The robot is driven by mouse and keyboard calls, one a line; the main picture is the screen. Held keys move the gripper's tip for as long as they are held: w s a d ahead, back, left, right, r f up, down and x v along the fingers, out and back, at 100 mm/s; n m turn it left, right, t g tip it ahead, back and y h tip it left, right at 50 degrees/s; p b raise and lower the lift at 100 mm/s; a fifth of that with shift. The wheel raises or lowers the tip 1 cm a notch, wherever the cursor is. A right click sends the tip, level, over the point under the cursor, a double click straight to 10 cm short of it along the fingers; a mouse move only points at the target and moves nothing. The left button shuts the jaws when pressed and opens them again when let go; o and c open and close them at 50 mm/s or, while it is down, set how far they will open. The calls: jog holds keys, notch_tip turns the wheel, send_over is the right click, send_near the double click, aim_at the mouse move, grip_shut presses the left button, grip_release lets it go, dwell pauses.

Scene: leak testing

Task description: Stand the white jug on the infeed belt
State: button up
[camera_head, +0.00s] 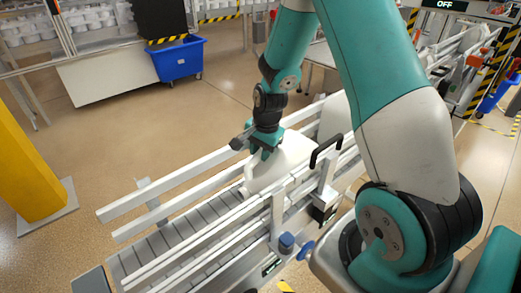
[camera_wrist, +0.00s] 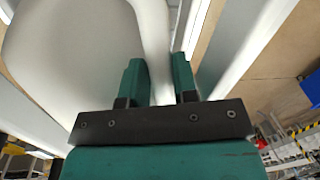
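The white jug (camera_head: 285,166) is between the guide rails over the infeed belt (camera_head: 185,228) in the head view. The rails hide its lower part, so I cannot tell whether its base touches the belt. My gripper (camera_head: 262,152) is at the jug's upper side, coming down from above. In the wrist view, the fingers of my gripper (camera_wrist: 160,78) stand on both sides of the jug's pale handle (camera_wrist: 153,30), which fills the gap between them. The jug's smooth body (camera_wrist: 75,50) fills the left of that view.
White rails (camera_head: 165,195) run along both sides of the belt. A black bracket handle (camera_head: 326,150) stands at the near rail. Another white shape (camera_head: 334,115) is farther along the belt. A blue bin (camera_head: 178,60) and a yellow post (camera_head: 30,165) stand beyond. The belt's near-left stretch is empty.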

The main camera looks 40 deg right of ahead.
jog(key=o, duration=0.3)
